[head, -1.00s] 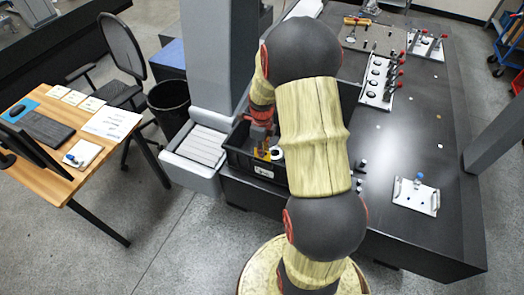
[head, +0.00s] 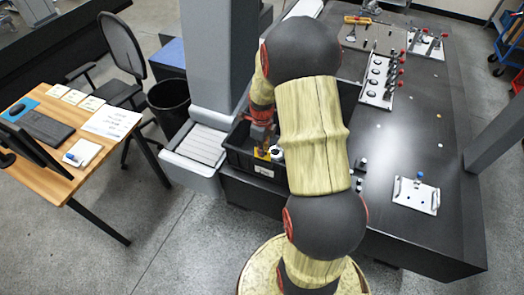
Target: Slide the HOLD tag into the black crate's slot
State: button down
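The black crate (head: 236,158) stands on the near left end of the dark table, partly behind my arm. A white label (head: 264,171) shows on its front wall; I cannot tell whether it is the HOLD tag or a card in the slot. My gripper (head: 263,149) points down at the crate's front part, small and partly hidden by my arm. A yellow piece (head: 262,154) shows at its fingers; I cannot tell whether it is held. A white and black round thing (head: 277,153) is beside it. The finger opening and the slot are too small to make out.
A grey column (head: 218,60) with a pale ribbed base (head: 195,143) stands close left of the crate. A white fixture plate (head: 416,195) lies on the table (head: 400,130) at right. A wooden desk (head: 100,147) with cards and a keyboard is at far left.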

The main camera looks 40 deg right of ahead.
jog(key=shift+f+b, duration=0.75)
jog(key=shift+f, duration=0.85)
dwell(0.8)
jog(key=c, duration=2)
grip_release()
jog(key=shift+o, duration=1.4)
jog(key=shift+r, duration=0.2)
jog(key=shift+r+p, duration=2.4)
jog(key=shift+r, duration=0.95)
